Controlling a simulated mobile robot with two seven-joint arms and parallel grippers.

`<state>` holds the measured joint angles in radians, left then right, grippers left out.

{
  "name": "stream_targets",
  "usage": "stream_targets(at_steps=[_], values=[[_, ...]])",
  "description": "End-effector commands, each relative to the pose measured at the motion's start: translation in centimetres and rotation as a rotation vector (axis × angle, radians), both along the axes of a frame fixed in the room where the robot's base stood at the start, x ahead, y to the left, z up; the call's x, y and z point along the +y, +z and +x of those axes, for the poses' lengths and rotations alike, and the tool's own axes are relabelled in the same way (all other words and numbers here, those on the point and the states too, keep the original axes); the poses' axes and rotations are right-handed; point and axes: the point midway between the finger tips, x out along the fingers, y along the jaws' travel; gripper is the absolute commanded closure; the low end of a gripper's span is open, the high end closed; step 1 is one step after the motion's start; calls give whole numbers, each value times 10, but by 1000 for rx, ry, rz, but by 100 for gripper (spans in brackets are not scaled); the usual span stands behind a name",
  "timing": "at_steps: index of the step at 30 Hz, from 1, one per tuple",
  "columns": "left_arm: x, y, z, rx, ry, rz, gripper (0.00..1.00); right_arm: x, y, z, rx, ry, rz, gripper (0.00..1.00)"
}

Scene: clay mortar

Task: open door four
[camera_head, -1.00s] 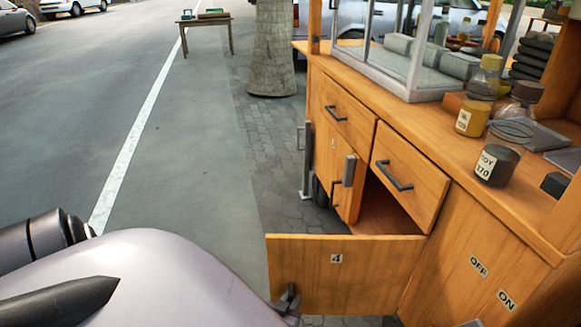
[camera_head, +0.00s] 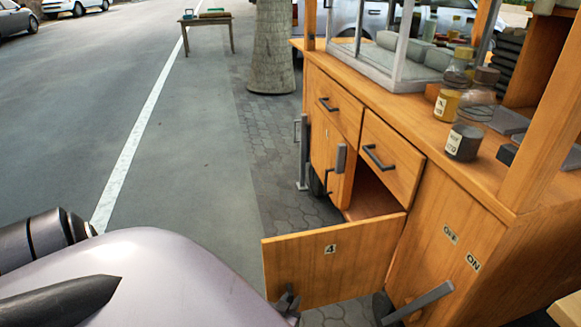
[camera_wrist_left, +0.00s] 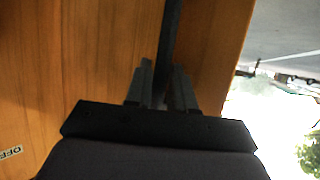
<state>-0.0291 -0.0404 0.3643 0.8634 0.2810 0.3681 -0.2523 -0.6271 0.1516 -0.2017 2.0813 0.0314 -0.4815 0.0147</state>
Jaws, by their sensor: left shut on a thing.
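Door four (camera_head: 330,270), a wooden panel with a "4" label (camera_head: 330,249), stands swung open from the lower front of the wooden cart (camera_head: 450,190). The opening behind it shows below a drawer. My left gripper (camera_head: 287,300) is at the door's lower near corner, partly hidden behind my own pale body. In the left wrist view, its two fingers (camera_wrist_left: 161,82) are shut on a dark upright bar, the door handle (camera_wrist_left: 172,35), against the wood. My right gripper is not in view.
Drawers with dark handles (camera_head: 379,157) sit above the opening. Jars (camera_head: 463,142) and a glass case stand on the counter. A grey bar (camera_head: 418,303) juts out at the cart's lower right. Open pavement (camera_head: 200,190) lies to the left.

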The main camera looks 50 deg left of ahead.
Motion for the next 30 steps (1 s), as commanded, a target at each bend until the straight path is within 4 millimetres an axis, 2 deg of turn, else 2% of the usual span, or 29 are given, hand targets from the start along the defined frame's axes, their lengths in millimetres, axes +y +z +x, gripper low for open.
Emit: stream_targets(at_steps=[1, 21, 22, 23, 24, 30], values=[[-8, 2, 7, -4, -14, -3, 100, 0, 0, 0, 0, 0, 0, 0], [-7, 2, 7, -5, -14, -3, 100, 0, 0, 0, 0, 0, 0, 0], [-7, 2, 7, -5, -14, -3, 74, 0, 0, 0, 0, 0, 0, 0], [-7, 2, 7, -5, -14, -3, 64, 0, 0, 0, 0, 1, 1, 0], [-7, 2, 7, -6, -14, -3, 60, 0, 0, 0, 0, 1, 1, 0], [-5, 2, 5, -6, -10, 0, 60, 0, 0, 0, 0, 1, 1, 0]])
